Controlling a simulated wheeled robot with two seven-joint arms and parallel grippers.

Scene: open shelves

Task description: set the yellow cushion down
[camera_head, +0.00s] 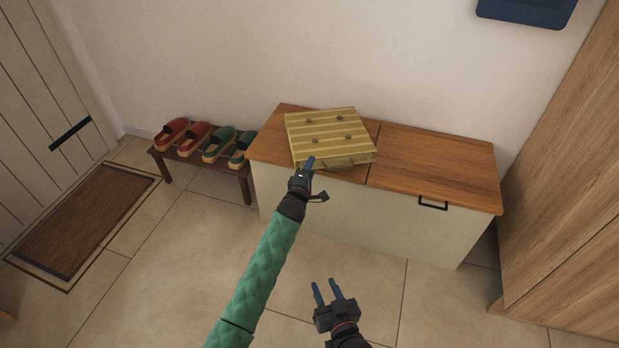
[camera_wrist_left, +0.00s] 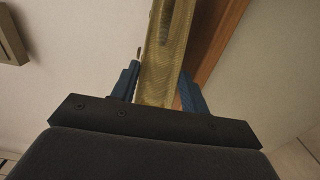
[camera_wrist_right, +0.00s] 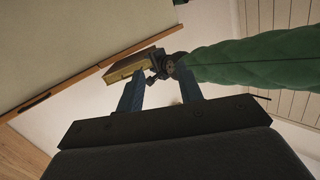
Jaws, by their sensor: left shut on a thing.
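The yellow cushion (camera_head: 328,135) is square, striped and tufted. In the head view it is over the left half of the wooden bench top; whether it touches the top I cannot tell for sure. My left gripper (camera_head: 309,166) is at its front edge, shut on it. In the left wrist view the cushion's edge (camera_wrist_left: 163,60) stands between the two blue fingers (camera_wrist_left: 158,88). My right gripper (camera_head: 333,293) is open and empty, low in front of the bench. The cushion (camera_wrist_right: 130,66) also shows in the right wrist view, beyond the right fingers (camera_wrist_right: 160,92).
The bench (camera_head: 437,163) has a wooden top in two halves, and its right half is bare. A black handle (camera_head: 433,205) is on its front. A low shoe rack (camera_head: 206,158) with red and green shoes stands left. A tall wooden cabinet (camera_head: 565,190) stands right.

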